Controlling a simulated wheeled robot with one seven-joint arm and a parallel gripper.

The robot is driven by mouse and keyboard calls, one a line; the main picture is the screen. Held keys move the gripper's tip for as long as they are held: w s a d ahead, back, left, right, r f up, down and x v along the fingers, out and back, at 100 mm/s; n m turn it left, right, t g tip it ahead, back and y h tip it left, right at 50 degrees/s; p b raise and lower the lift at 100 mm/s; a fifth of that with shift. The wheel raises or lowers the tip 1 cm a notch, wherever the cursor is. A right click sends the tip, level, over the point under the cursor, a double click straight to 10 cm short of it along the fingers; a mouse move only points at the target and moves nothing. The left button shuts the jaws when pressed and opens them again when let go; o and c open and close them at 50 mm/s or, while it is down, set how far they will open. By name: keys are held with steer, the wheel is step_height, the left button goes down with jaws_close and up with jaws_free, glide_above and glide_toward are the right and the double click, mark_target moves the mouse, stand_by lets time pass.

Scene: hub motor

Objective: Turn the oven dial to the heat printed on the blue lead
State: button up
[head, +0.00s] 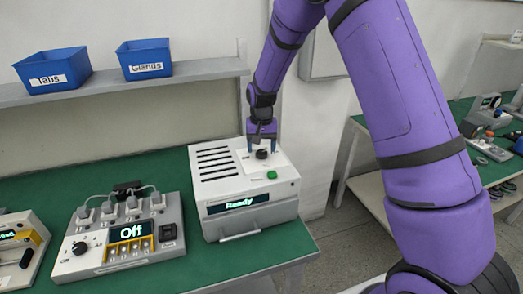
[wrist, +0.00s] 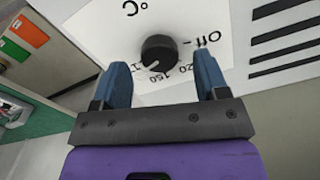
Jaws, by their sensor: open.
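The oven (head: 225,188) is a white box with vent slots on top and a display reading "Ready". Its black dial (head: 262,154) is on a white printed panel. In the wrist view the dial (wrist: 158,52) shows a white pointer mark on the side toward the printed "150"; "Off" and "°C" are also legible, other numbers are partly hidden. My gripper (head: 262,147) is open above the panel, pointing down. In the wrist view its two blue fingers (wrist: 161,62) stand either side of the dial, with gaps; I cannot tell how deep they reach. I cannot make out a blue lead.
A grey unit (head: 118,245) with several plugs, a knob and a display reading "Off" stands left of the oven. Blue bins labelled "Tabs" (head: 53,70) and "Glands" (head: 144,58) sit on a shelf. A green button (head: 272,175) is beside the dial.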

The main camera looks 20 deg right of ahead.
mark_target(262, 152)
step_height(262, 152, up, 9)
stand_by(0.3)
stand_by(0.4)
steer(key=s+d+r+n+t, duration=0.1)
steer(key=s+d+r, duration=0.1)
steer(key=s+r, duration=0.7)
steer(key=s+d+r+n+t, duration=0.1)
steer(key=s+d+r+t, duration=0.15)
steer(key=s+r, duration=0.55)
steer(key=s+d+r+n+t, duration=0.1)
steer(key=s+d+r, duration=0.1)
steer(key=s, duration=1.8)
steer(key=shift+s+d+t, duration=0.2)
steer(key=shift+s+t, duration=0.15)
